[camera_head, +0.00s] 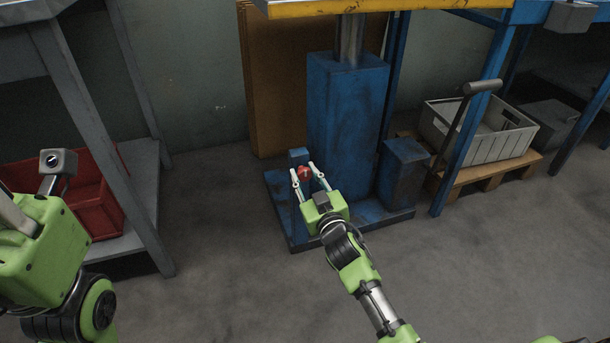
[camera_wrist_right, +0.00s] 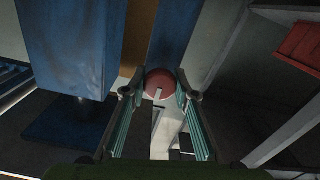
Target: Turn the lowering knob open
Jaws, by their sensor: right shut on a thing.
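The lowering knob (camera_head: 304,173) is a small red round knob on a short blue post (camera_head: 297,156) at the front of the blue lift column. My right gripper (camera_head: 306,176) reaches it from the front, with one finger on each side. In the right wrist view the knob (camera_wrist_right: 159,82) sits between the fingertips, with a pale pointer mark at its lower middle. The gripper is shut on the knob. My left gripper (camera_head: 38,245) is only partly in view at the left edge, and its fingertips cannot be made out.
The blue lift column (camera_head: 345,125) stands on a blue base plate (camera_head: 375,218) under a yellow platform (camera_head: 330,8). A red bin (camera_head: 85,200) is on a grey shelf at left. A grey crate (camera_head: 475,150) sits on a wooden pallet at right. Floor in front is clear.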

